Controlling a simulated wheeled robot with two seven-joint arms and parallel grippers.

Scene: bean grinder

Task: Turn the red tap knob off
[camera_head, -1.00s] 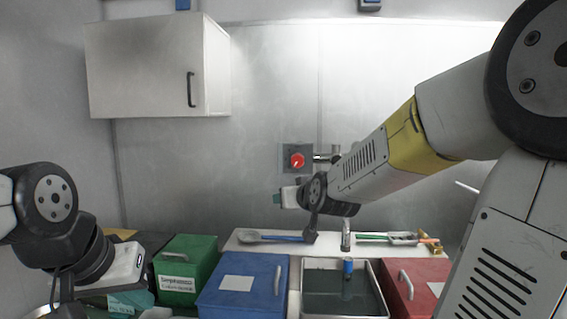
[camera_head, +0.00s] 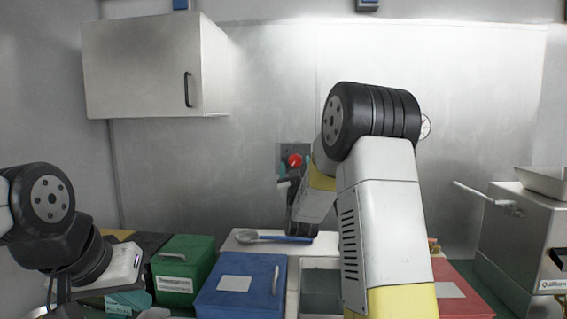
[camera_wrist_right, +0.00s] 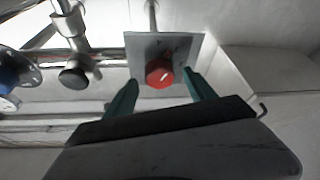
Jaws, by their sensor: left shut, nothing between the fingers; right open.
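The red tap knob (camera_head: 294,161) sits on a grey square plate (camera_head: 281,151) on the back wall. In the right wrist view the knob (camera_wrist_right: 158,71) carries a pale pointer mark lying on a slant. My right gripper (camera_wrist_right: 160,78) is open, its teal fingertips on either side of the knob's lower part. I cannot tell whether they touch it. In the head view my right gripper (camera_head: 284,173) is just below the knob, partly hidden by my arm. My left gripper (camera_head: 128,300) is shut and empty at the lower left, partly cut off.
Pipes with a black cap (camera_wrist_right: 73,77) and a blue part (camera_wrist_right: 12,72) lie left of the knob plate. Below are a green box (camera_head: 187,262), a blue box (camera_head: 236,292) and a basin (camera_head: 318,292). A grey machine (camera_head: 520,240) stands at right.

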